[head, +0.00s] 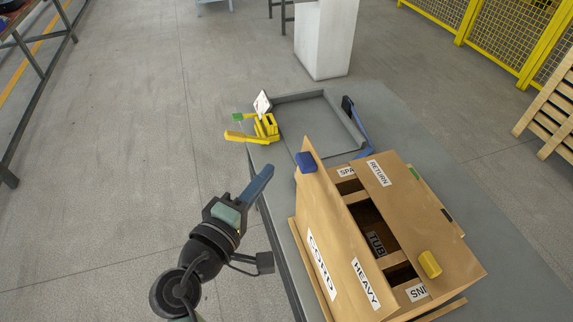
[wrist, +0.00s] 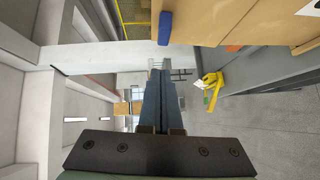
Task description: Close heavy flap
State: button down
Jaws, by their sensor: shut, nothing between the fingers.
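A cardboard box (head: 455,285) stands on the grey bench in the head view. A tan flap with a "HEAVY" label (head: 365,283) stands raised at the box's left side, with a blue block (head: 306,162) at its far top edge. A "CORD" label (head: 322,265) faces left; I cannot tell whether it is on the flap or the box wall. The blue block also shows in the wrist view (wrist: 165,28). My gripper (head: 262,178) is shut and empty, left of the flap and apart from it. Its fingers (wrist: 160,80) show together in the wrist view.
A "RETURN" flap (head: 385,185) lies over the box's right part, with a yellow block (head: 430,264) on it. The opening shows compartments and a "TUB" label. A grey tray (head: 300,97) and a yellow clamp-like item (head: 262,128) sit behind.

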jog(key=shift+w+d+f+p, duration=0.1)
jog(key=shift+w+d+p, duration=0.2)
jog(key=shift+d, duration=0.4)
jog(key=shift+w+d+f+p, duration=0.15)
jog(key=shift+w+d, duration=0.2)
jog(key=shift+d, duration=0.3)
jog(key=shift+w+d+f+p, duration=0.1)
jog(key=shift+w+d+p, duration=0.2)
jog(key=shift+d, duration=0.4)
